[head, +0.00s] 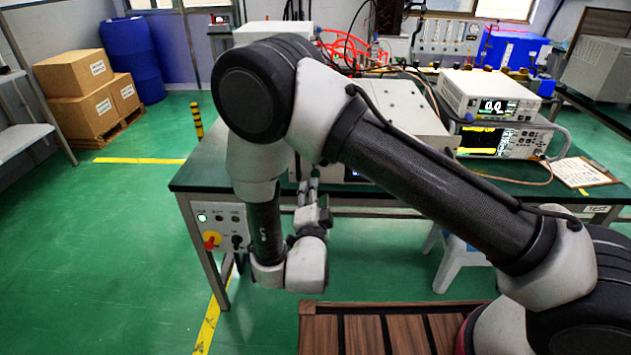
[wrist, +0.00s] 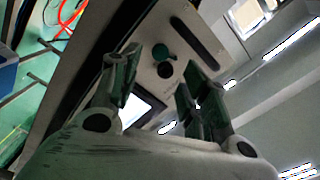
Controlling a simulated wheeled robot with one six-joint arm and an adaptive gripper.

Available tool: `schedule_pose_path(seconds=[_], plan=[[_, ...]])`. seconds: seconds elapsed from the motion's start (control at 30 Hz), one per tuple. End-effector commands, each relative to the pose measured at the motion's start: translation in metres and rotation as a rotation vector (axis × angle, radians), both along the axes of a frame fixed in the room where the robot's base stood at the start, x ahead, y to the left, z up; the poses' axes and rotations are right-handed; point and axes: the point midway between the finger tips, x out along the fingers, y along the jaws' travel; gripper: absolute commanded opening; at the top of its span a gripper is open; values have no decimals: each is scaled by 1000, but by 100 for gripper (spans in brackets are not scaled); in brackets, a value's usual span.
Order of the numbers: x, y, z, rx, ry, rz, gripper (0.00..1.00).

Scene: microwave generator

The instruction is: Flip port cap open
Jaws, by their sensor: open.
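The microwave generator (head: 395,105) is a pale box on the green bench, partly hidden behind my arm. Its front panel (wrist: 150,40) shows tilted in the wrist view. The panel has a dark slot (wrist: 195,43), a dark round port (wrist: 165,70), a small dark teal round piece (wrist: 161,51) beside it, and a bright screen (wrist: 140,106). I cannot tell for sure which round part is the port cap or how it stands. My gripper (wrist: 158,65) is open and empty, its fingers on either side of the round parts. In the head view my gripper (head: 309,188) is at the generator's front.
The bench (head: 400,200) also carries two stacked instruments (head: 490,95) and a clipboard (head: 583,173) at right. A control box with a red knob (head: 211,241) hangs at its left front. A white stool (head: 460,262) stands below.

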Motion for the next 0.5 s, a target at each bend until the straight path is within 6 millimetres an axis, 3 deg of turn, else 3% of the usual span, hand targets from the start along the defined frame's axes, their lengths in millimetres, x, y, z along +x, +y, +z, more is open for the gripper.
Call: schedule_pose_path(seconds=[0.3,0.5], plan=[[53,-3,0,-2,-1,-3,45],[69,-3,0,-3,0,-1,45]])
